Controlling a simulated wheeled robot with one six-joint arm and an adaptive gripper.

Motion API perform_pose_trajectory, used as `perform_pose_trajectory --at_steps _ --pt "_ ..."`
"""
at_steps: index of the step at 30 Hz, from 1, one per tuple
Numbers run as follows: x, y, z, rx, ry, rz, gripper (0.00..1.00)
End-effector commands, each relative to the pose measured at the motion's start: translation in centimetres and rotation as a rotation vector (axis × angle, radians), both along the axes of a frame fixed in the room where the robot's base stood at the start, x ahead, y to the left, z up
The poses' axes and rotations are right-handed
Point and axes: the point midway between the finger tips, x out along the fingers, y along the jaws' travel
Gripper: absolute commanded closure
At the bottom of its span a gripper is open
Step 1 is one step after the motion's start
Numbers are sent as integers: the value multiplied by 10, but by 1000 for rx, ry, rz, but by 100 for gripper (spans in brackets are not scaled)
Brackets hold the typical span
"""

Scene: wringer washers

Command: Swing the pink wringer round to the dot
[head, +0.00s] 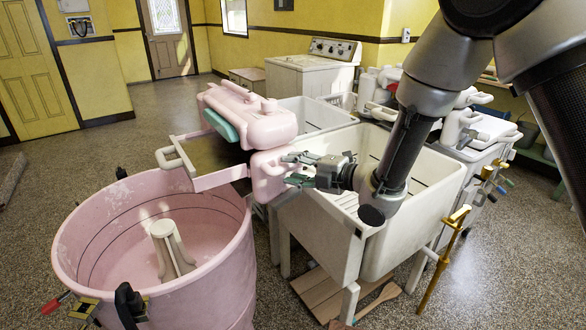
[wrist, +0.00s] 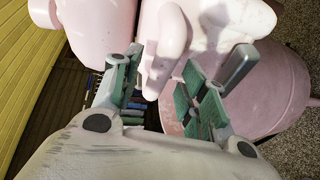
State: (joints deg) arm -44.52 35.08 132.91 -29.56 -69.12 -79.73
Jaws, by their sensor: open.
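The pink wringer (head: 252,118) stands above the back rim of the pink washer tub (head: 215,290), with a rounded pink housing (head: 267,178) below its rolls. A tray with a pale frame reaches left over the tub. My gripper (head: 293,169) is open at the right side of that housing, its fingers pointing left. In the wrist view a pink part of the wringer (wrist: 163,50) shows between and beyond the green-padded fingers (wrist: 160,78). Contact cannot be told. I cannot make out the dot in either view.
A pale double sink (head: 320,225) stands just right of the wringer, under my arm. A second, white wringer washer (head: 480,140) with a gold lever (head: 440,262) is at the right. Floor left of the tub is mostly free.

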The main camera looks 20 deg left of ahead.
Motion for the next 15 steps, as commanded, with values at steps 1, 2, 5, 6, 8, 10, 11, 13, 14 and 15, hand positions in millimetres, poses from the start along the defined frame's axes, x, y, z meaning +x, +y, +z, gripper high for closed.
perform_pose_trajectory --at_steps 1,2,5,6,8,10,11,13,14,15 --pt "1 4 -1 0 0 1 57" --pt "2 6 -1 0 1 0 57" --pt "2 8 -2 0 1 0 57" --pt "3 9 -2 -1 1 0 57" --pt "3 8 -2 -1 1 0 57" --pt "3 8 -2 0 2 0 57" --pt "3 8 -2 0 2 0 57" --pt "3 8 -2 0 2 -1 70" --pt "3 8 -2 0 2 -1 76" --pt "3 8 -2 0 2 -1 83"
